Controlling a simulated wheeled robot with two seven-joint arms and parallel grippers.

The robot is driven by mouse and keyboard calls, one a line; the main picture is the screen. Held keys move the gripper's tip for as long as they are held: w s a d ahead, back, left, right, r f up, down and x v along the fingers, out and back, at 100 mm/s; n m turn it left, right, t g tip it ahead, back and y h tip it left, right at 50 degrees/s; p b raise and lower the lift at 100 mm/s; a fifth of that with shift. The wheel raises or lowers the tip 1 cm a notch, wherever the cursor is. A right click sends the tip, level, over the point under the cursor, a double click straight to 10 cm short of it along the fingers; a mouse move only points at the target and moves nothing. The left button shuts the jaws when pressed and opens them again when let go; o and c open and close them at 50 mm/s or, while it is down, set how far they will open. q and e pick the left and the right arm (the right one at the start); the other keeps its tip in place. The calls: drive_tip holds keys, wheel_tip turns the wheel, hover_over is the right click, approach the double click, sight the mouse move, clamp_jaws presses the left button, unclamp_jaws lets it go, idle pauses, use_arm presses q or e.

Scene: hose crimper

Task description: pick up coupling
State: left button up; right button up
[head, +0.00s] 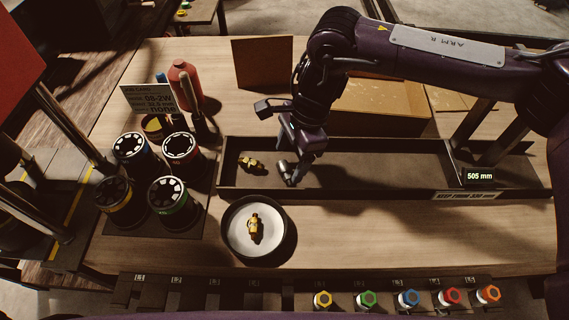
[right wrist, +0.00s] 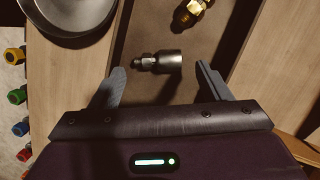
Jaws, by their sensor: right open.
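A silver coupling (head: 285,171) lies in the long dark tray (head: 380,190). It also shows in the right wrist view (right wrist: 157,62), lying on the tray floor between my fingertips and a little beyond them. My right gripper (head: 291,165) is above the tray at the coupling, its fingers apart. In the right wrist view the open gripper (right wrist: 160,75) has one finger on each side, with nothing held. A brass fitting (head: 251,163) lies in the tray to the left. Another brass piece (head: 254,226) lies in a round dish (head: 231,236). My left gripper is not seen.
Several round dies (head: 131,147) stand on a dark mat at the left, near a red bottle (head: 184,82) and a sign (head: 150,98). A cardboard box (head: 385,98) is behind the tray. Several coloured caps (head: 367,299) line the front edge. The tray's right part is clear.

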sight(285, 168)
drive_tip(key=x, duration=0.3)
drive_tip(key=shift+w+a+f+p, duration=0.1)
drive_tip(key=shift+p, duration=0.25)
drive_tip(key=shift+c, duration=0.3)
drive_tip(key=c, duration=0.7)
drive_tip(key=shift+c, duration=0.5)
